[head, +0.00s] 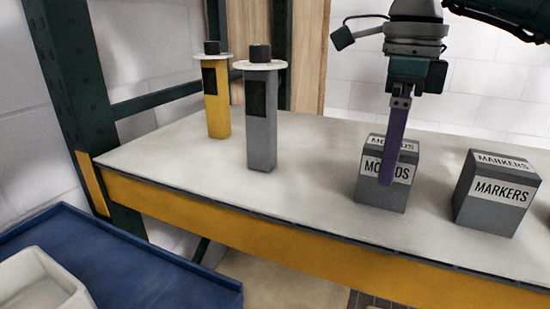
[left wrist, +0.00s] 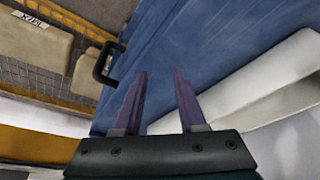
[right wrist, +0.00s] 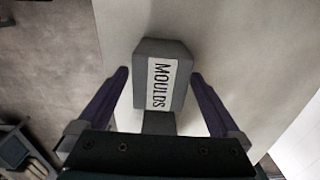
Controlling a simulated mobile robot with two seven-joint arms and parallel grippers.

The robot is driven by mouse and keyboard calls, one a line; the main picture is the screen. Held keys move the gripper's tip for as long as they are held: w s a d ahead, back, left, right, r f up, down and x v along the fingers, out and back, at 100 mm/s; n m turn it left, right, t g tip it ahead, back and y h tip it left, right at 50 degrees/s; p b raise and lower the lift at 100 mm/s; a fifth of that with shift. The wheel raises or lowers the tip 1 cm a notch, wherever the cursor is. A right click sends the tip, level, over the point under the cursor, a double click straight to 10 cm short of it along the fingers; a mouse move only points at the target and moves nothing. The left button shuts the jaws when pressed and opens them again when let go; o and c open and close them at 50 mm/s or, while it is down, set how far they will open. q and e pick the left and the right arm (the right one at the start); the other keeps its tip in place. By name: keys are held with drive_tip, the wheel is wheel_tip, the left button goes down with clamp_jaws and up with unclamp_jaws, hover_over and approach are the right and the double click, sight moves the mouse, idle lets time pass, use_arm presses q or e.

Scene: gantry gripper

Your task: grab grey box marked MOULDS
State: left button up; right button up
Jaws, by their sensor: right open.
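The grey box marked MOULDS (head: 370,190) stands upright on the shelf top, with white labels on its top and front. My right gripper (head: 387,180) hangs pointing down, and its purple finger covers part of the front label in the head view. In the right wrist view the MOULDS box (right wrist: 178,88) lies between the two spread fingers of the right gripper (right wrist: 160,80), with a gap on each side. My left gripper (left wrist: 162,80) is open and empty above a blue surface (left wrist: 175,45); it is not in the head view.
A grey box marked MARKERS (head: 497,205) stands just right of the MOULDS box. A grey post (head: 262,135) and a yellow post (head: 217,110) with round discs stand to the left on the shelf (head: 310,180). A blue tray (head: 110,262) holding a white container (head: 40,285) is at lower left.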

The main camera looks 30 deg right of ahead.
drive_tip(key=shift+f, duration=1.5)
clamp_jaws()
